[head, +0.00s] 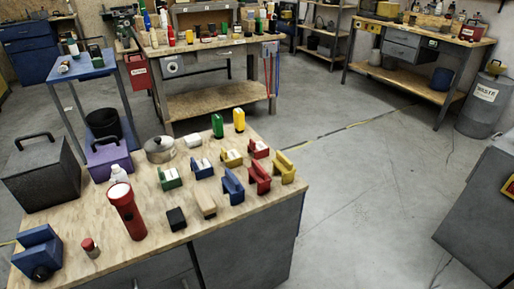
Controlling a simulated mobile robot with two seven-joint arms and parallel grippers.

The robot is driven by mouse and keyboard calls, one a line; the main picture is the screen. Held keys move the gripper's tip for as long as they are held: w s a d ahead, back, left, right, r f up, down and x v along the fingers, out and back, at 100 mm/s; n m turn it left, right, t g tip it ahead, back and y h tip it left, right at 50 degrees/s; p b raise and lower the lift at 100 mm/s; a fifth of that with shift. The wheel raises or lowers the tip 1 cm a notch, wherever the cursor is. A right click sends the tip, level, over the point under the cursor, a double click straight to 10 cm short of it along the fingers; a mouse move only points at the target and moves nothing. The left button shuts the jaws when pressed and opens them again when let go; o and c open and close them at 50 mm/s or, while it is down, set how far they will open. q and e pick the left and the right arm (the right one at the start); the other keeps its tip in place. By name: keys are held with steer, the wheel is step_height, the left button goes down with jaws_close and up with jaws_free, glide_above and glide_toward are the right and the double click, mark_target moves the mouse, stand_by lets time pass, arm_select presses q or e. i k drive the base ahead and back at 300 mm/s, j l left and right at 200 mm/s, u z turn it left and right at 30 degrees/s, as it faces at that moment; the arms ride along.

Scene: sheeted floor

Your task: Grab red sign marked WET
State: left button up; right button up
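A small red block with a white label (258,149) sits on the wooden top of the near workbench (120,255), toward its back right. The label is too small to read, so I cannot tell if it says WET. A larger red block-shaped piece (259,178) stands just in front of it, between a blue piece (232,187) and a yellow piece (284,167); no lettering shows on it. Neither of my grippers is in the head view.
Labelled green (170,179), blue (201,169) and yellow (231,158) blocks stand left of the labelled red one. A red flashlight (126,211), a pot (160,150) and a dark box (42,175) share the bench. Open floor (350,180) lies to the right.

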mark_target(261, 150)
steer(key=i+l+z, duration=0.2)
steer(key=l, duration=0.3)
steer(key=i+l+z, duration=0.45)
steer(key=i+l, duration=0.15)
steer(key=l, duration=0.2)
steer(key=i+l+z, duration=0.1)
steer(key=i+l, duration=0.15)
steer(key=i, duration=0.2)
steer(key=i+l+z, duration=0.15)
steer(key=i, duration=0.35)
steer(key=i+u, duration=0.35)
steer(key=i, duration=0.15)
steer(key=i+l+u, duration=0.15)
steer(key=i+u, duration=0.15)
steer(key=i, duration=0.2)
steer(key=i+u, duration=0.5)
steer(key=i+l+u, duration=0.2)
steer(key=u, duration=0.3)
steer(key=i+l+u, duration=0.1)
steer(key=i+u, duration=0.15)
steer(key=u, duration=0.25)
steer(key=i+l+u, duration=0.15)
steer(key=u, duration=0.3)
steer(key=i+l+u, duration=0.25)
steer(key=u, duration=0.25)
steer(key=i+l+u, duration=0.1)
steer(key=l+u, duration=0.35)
steer(key=j, duration=0.1)
